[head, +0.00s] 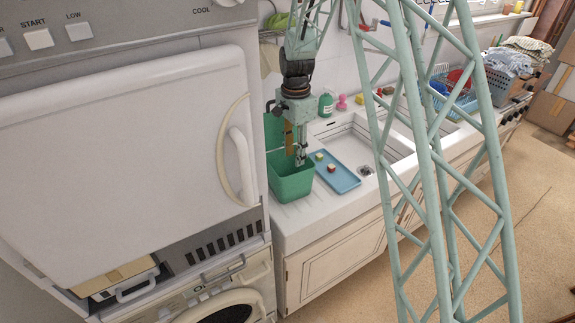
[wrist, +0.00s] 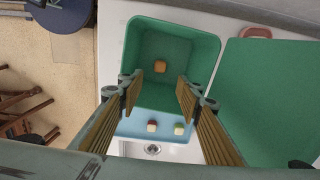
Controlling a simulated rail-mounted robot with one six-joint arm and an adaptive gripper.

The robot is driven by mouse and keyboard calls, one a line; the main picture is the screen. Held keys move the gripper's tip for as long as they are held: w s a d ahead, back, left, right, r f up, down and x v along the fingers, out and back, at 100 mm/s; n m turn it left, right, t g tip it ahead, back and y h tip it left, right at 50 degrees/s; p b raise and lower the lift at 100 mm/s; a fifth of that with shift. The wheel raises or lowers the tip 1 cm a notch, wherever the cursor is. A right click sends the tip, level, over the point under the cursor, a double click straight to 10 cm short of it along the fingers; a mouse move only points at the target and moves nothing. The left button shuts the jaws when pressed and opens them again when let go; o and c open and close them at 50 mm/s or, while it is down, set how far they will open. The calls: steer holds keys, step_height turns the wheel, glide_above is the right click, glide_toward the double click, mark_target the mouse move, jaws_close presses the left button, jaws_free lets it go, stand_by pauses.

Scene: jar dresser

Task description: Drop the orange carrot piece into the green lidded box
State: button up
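The green box (head: 291,184) stands on the counter beside the sink, with its lid (wrist: 268,95) swung open to the right in the wrist view. In the wrist view, a small orange-brown piece (wrist: 161,67), which looks like the carrot piece, is inside the box (wrist: 205,45), apparently on its floor. My gripper (wrist: 161,88) is over the box opening, with its wood-coloured fingers spread apart and nothing between them. In the head view my gripper (head: 300,158) points down at the box, and the box wall hides the inside.
A blue tray (head: 342,184) next to the box holds two small pieces, one greenish (head: 319,156) and one reddish (head: 332,168). The white sink (head: 362,145) lies beyond it. A green bottle (head: 326,105) stands behind. A white appliance (head: 130,140) stands close on the left.

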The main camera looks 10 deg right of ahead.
step_height(320, 180, up, 12)
stand_by(0.8)
stand_by(0.8)
steer(key=s+r+n+t+b, duration=0.1)
steer(key=s+r+n+b, duration=0.1)
steer(key=s+r, duration=0.45)
steer(key=s+r+n+b, duration=0.2)
steer(key=s+r+n, duration=0.1)
steer(key=s, duration=0.6)
steer(key=s+r+n+t+b, duration=0.1)
steer(key=s+r+n+b, duration=0.1)
steer(key=s+r, duration=0.45)
steer(key=s+f+n+t+b, duration=0.1)
steer(key=s+f+n+b, duration=0.2)
steer(key=s, duration=1.2)
steer(key=s+f+n+t+b, duration=0.1)
steer(key=s+f+n+b, duration=0.2)
steer(key=s, duration=1.2)
steer(key=shift+n, duration=0.6)
